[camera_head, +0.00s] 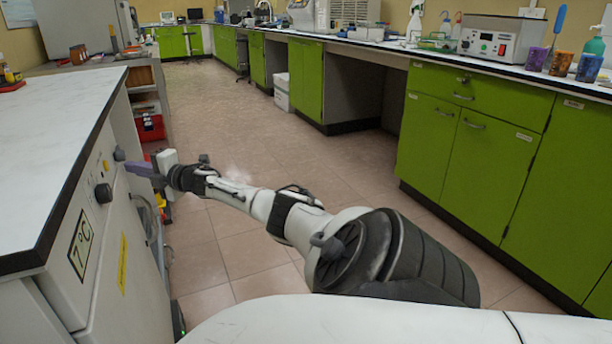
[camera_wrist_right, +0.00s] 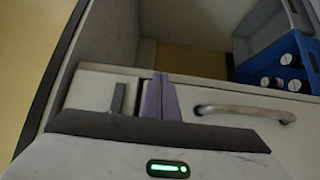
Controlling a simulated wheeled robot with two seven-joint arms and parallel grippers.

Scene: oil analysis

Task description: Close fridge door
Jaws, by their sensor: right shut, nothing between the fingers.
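The fridge (camera_head: 105,225) stands at the left under a white worktop. Its pale front carries a knob, a "7°C" display and a yellow label. The fridge door (camera_head: 143,285) shows steeply from the side on this front; I cannot tell how far it stands open. My right gripper (camera_head: 138,169) reaches across to the fridge front, near its far upper edge. Its violet fingers (camera_wrist_right: 160,98) are shut and empty. In the right wrist view, a pale panel with a curved metal handle (camera_wrist_right: 245,112) lies beyond the fingers. Contact with the door cannot be told. My left gripper is out of view.
The white worktop (camera_head: 60,125) overhangs the fridge. A red box (camera_head: 150,128) sits on a shelf beyond it. Green cabinets (camera_head: 470,150) line the right side, and the tiled floor between is clear. The right wrist view shows a blue crate (camera_wrist_right: 250,68) with several bottles.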

